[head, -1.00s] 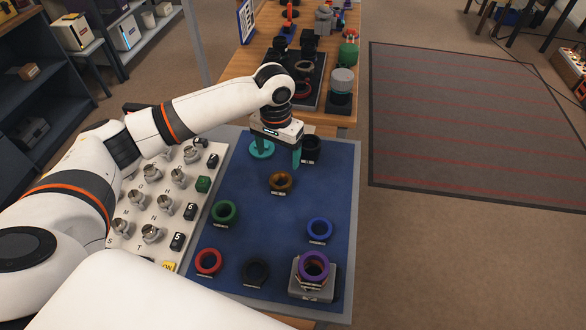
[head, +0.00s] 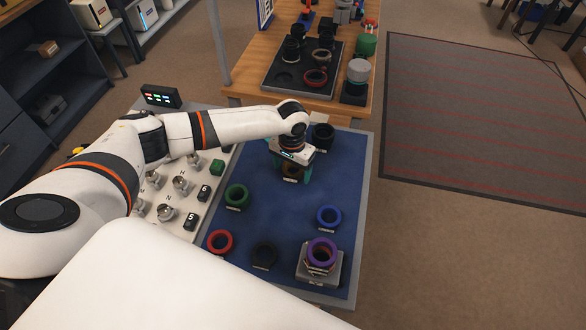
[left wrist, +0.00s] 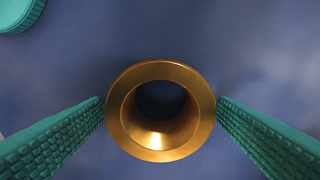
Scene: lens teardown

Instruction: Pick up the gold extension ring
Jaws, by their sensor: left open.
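The gold extension ring (left wrist: 160,142) is in the middle of the left wrist view, seen from above, standing on the blue mat. In the head view the gold ring (head: 290,172) is partly hidden under my left gripper (head: 292,178). My left gripper is open, with one green finger on each side of the ring. In the left wrist view the fingertips (left wrist: 160,108) stand close to the ring's left and right sides; I cannot tell whether they touch. My right gripper is not in view.
The blue mat (head: 285,216) also bears a green ring (head: 237,195), a blue ring (head: 329,216), a red ring (head: 219,241), black rings (head: 264,255) and a purple ring (head: 321,251) on a grey block. A panel of knobs (head: 180,185) stands left. A teal round piece (left wrist: 18,12) lies near the gold ring.

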